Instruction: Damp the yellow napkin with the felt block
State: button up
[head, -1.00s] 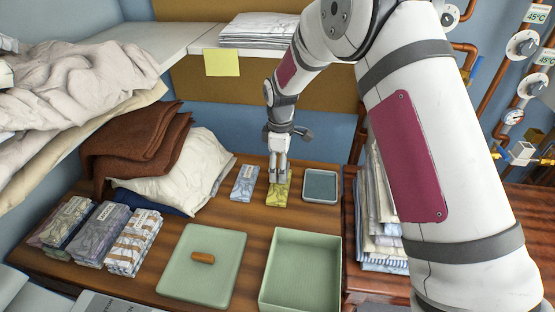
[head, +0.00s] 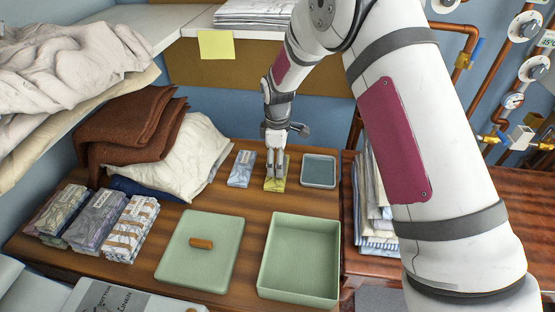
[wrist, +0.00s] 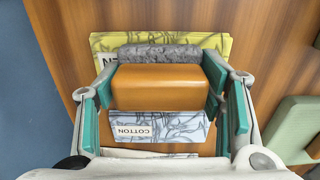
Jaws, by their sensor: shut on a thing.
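The yellow napkin (head: 276,184) lies folded on the wooden table, between a blue-grey napkin and a shallow tray. It also shows in the wrist view (wrist: 215,43), with its label partly covered. My gripper (head: 275,175) points down over the yellow napkin. In the wrist view my gripper (wrist: 160,95) is shut on the felt block (wrist: 158,87), which has an orange body and a grey felt strip (wrist: 160,54). The block covers part of the yellow napkin; I cannot tell whether the felt touches it.
The blue-grey napkin (head: 242,168), labelled cotton in the wrist view (wrist: 160,126), lies to the left. The tray (head: 319,171) is to the right. An open green box (head: 300,255) and its lid (head: 200,250) stand in front. Folded bundles (head: 130,228) and cloths (head: 135,130) fill the left.

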jog(key=shift+f+b, duration=0.35)
jog(key=shift+f, duration=0.2)
dwell(2.0)
jog(key=shift+r+p, duration=0.65)
jog(key=shift+r, duration=2.9)
send_near(318, 172)
jog(key=shift+p, duration=0.35)
jog(key=shift+f+b, duration=0.8)
jog(key=shift+f, duration=2.05)
jog(key=shift+f, duration=0.55)
